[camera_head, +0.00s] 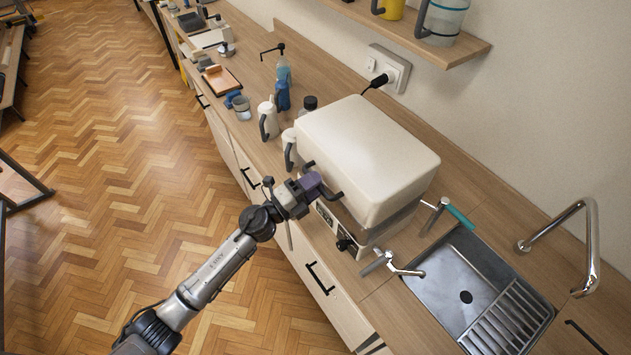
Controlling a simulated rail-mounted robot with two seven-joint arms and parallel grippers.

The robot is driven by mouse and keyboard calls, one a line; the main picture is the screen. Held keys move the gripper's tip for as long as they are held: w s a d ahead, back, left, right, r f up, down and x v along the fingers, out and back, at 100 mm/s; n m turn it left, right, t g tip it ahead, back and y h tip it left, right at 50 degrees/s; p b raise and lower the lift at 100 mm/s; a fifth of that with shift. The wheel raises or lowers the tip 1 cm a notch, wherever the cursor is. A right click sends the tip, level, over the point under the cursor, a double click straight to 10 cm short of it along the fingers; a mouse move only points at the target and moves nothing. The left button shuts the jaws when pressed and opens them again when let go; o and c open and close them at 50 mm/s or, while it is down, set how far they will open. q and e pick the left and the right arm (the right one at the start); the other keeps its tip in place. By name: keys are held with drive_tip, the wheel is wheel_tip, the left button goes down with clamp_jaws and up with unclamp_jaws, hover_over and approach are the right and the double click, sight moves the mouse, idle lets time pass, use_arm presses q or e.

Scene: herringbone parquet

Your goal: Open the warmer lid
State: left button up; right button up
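The warmer stands on the counter against the wall, with a large cream lid (368,155) over a metal base (345,232) that has dark controls on its front. The lid looks closed. A dark handle (336,195) shows at the lid's front edge. My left gripper (322,187) is at this handle and covers its middle, so I cannot tell whether its fingers are closed on it. My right gripper is not in view.
A sink (460,290) with a tall faucet (590,240) lies right of the warmer. White jugs (268,120), a blue bottle (283,85) and a tray (221,80) stand to its left. A wall shelf (420,35) is above. The parquet floor in front is clear.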

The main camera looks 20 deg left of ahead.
use_arm(q)
drive_tip(key=shift+w+d, duration=0.2)
drive_tip(key=shift+w, duration=0.05)
clamp_jaws()
idle(0.3)
